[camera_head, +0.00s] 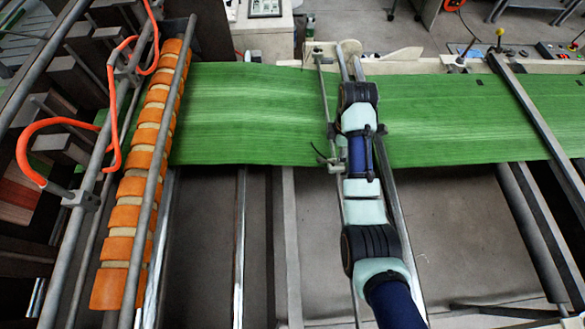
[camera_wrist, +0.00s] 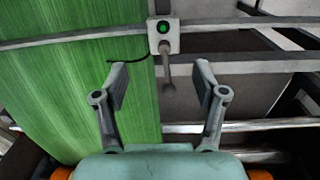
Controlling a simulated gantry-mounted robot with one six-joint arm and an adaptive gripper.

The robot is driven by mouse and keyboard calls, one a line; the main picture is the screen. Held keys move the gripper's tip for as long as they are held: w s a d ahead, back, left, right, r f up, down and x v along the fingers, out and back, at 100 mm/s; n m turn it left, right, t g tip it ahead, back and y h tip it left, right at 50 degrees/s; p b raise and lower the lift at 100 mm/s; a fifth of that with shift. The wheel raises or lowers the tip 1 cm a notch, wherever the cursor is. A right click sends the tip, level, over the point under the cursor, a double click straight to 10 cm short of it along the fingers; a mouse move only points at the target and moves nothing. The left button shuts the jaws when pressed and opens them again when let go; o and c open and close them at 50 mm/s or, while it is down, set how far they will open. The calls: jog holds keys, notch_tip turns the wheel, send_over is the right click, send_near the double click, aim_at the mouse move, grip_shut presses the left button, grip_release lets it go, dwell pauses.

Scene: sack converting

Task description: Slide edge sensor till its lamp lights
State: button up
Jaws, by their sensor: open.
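The edge sensor (camera_wrist: 155,44) is a small pale box on a crossing rail, seen at the top middle of the wrist view. A grey handle (camera_wrist: 168,78) with a rounded end hangs from the box. The box sits at the edge of the green web (camera_wrist: 60,90), which also runs across the head view (camera_head: 250,110). My gripper (camera_wrist: 160,75) is open and empty. Its two fingers stand apart on either side of the handle in the picture, not touching it. In the head view my arm hides the gripper.
The sensor's rail (camera_wrist: 80,38) crosses above the web, and a thin black cable (camera_wrist: 130,61) loops beside the box. An orange-and-cream roller (camera_head: 140,165) stands at the left of the head view. Grey frame bars (camera_head: 240,240) run below the web.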

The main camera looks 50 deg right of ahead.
jog(key=shift+s+d+f+n, duration=0.1)
jog(key=shift+s+f+n, duration=0.05)
jog(key=shift+s+n, duration=0.15)
jog(key=shift+f, duration=0.3)
notch_tip(320, 180, down, 7)
jog(key=shift+f+b, duration=0.15)
jog(key=shift+b, duration=0.15)
jog(key=shift+c, duration=0.2)
grip_shut()
